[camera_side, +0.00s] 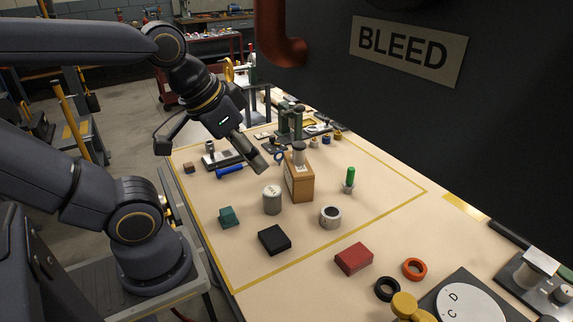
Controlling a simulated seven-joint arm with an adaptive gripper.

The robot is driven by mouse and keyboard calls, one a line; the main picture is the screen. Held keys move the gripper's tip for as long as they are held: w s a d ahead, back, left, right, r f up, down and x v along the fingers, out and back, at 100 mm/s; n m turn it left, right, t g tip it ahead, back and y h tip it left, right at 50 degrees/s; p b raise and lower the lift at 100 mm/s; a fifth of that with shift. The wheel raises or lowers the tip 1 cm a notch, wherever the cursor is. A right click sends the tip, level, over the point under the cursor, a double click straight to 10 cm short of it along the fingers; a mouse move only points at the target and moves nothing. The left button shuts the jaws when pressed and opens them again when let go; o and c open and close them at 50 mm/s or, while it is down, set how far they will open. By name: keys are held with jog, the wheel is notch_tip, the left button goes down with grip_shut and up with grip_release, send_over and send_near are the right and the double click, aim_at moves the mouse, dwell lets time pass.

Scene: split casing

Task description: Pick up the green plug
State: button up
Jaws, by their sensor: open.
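The green plug (350,174) is a small bright green upright cylinder on the right half of the taped area. Its lower end sits in or on a small pale grey base (348,188); I cannot tell which. My gripper (268,160) hangs over the back left part of the table, pointing down and to the right. It is apart from the plug, to its left, with the cardboard box between them in the picture. The gripper is open, and I see nothing held in it; its fingers are small and partly merged in this view.
A cardboard box (300,184) with a grey cylinder on top stands near my gripper. A grey can (272,200), metal ring (330,217), black block (274,239), teal block (229,216) and red block (353,259) lie around. A dark panel (470,120) rises along the right.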

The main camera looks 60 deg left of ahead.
jog(key=w+a+r+n+t, duration=0.25)
jog(key=w+r, duration=0.45)
jog(key=w, duration=0.5)
jog(key=n+g+y, duration=0.2)
jog(key=y, duration=0.1)
send_over(351, 169)
jog(key=s+d, duration=0.3)
jog(key=s, duration=0.5)
notch_tip(351, 169, down, 20)
jog(key=x, duration=1)
jog(key=shift+w+d+f, duration=0.25)
jog(key=shift+d+f, duration=0.05)
jog(key=shift+h, duration=0.3)
jog(key=shift+x, duration=3.1)
jog(key=shift+s, duration=0.15)
